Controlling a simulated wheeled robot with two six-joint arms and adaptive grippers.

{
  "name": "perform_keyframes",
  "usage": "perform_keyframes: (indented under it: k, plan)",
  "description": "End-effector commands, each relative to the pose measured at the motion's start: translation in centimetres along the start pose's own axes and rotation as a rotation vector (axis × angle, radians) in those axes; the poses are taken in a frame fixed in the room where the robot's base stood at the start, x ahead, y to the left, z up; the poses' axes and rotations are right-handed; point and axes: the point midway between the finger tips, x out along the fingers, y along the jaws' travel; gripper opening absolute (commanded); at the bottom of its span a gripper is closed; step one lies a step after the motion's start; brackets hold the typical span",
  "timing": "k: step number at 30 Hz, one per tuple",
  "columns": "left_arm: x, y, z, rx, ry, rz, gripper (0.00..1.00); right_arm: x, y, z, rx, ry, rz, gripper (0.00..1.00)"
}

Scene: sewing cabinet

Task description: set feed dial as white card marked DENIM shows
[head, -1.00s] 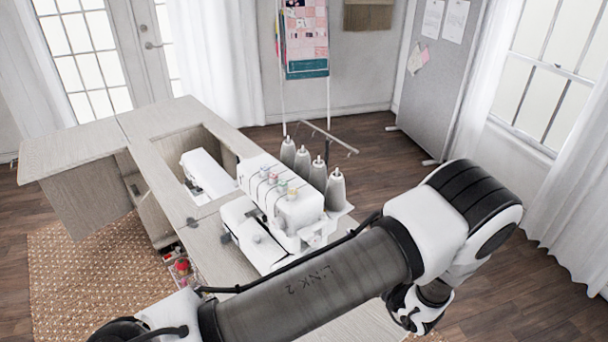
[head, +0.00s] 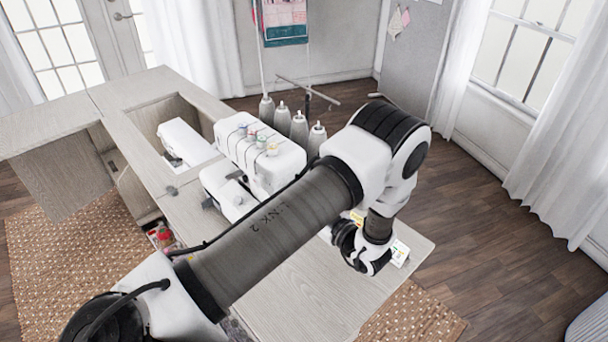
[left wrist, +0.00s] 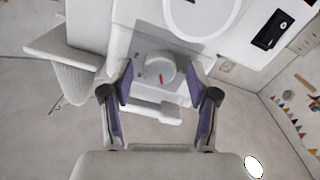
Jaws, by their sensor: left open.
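In the left wrist view a round white dial (left wrist: 159,68) with a red mark sits on a white machine. The mark is on its lower part, pointing down in the picture. My left gripper (left wrist: 160,82) is open, one purple-padded finger on each side of the dial; I cannot tell whether they touch it. In the head view my left wrist hides the fingers and the dial. A white card (head: 401,251) with small coloured marks shows partly behind my wrist on the table; its writing is too small to read. My right gripper is not in view.
A white overlocker (head: 262,150) with several thread cones stands on the wooden cabinet (head: 300,295). Another white machine (head: 187,143) sits in the cabinet opening. The front tabletop is mostly clear. A white ledge (left wrist: 158,112) lies below the dial.

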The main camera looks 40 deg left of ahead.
Motion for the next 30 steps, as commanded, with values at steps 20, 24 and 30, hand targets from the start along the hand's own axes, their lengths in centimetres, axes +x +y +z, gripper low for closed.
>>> perform_keyframes:
  k: [20,24,30]
  plan:
    - [0.18,0.01,0.04,0.007,0.0,0.001,0.0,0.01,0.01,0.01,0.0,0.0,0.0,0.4]
    - [0.18,0.02,0.04,0.035,0.0,0.001,0.0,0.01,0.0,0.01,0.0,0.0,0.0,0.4]
    - [0.18,0.04,0.03,0.128,0.0,0.001,0.0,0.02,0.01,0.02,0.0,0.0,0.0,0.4]
